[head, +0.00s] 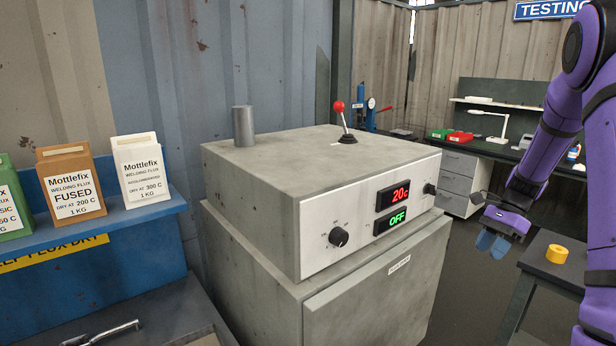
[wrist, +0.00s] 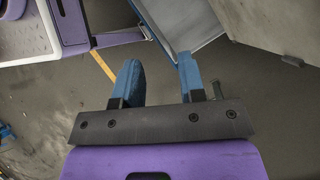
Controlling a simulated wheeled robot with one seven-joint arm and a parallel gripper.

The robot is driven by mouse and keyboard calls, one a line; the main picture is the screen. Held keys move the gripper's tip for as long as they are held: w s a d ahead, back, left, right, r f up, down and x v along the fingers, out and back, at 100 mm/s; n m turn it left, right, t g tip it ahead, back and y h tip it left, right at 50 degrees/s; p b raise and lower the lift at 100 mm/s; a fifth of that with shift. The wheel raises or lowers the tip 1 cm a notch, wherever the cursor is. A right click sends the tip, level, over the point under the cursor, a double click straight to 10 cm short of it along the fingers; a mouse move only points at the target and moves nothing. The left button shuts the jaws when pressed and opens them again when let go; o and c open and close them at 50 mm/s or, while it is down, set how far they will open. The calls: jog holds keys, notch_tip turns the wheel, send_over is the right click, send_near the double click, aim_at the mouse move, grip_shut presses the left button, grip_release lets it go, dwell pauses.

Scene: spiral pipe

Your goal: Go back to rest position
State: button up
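The floor and a blue-edged tray-like surface (wrist: 195,28) show beyond the fingertips. The gripper touches nothing that I can see.
The oven has a red-knobbed lever (head: 339,108) on top and displays reading 20c and OFF. Flux boxes (head: 72,182) stand on a blue shelf at left. A yellow roll (head: 556,254) lies on a dark table at right. A workbench (head: 500,150) stands behind.

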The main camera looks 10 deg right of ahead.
jog(key=s+a+r+n+t+h, duration=0.1)
jog(key=s+a+r+n+h, duration=0.1)
jog(key=s+a+r+n, duration=0.4)
jog(key=s+a+r+n+t+h, duration=0.1)
jog(key=s+a+r+n+h, duration=0.1)
jog(key=a+r, duration=0.7)
jog(key=s+a+r+n+t+h, duration=0.1)
jog(key=s+a+r+n+t, duration=0.1)
jog(key=s, duration=0.6)
jog(key=s+a+r+n+t+h, duration=0.1)
jog(key=s+a+r+n+t, duration=0.2)
jog(key=s+a+n, duration=0.3)
jog(key=shift+s+r+n, duration=0.7)
jog(key=shift+s+n, duration=0.3)
jog(key=shift+s, duration=0.05)
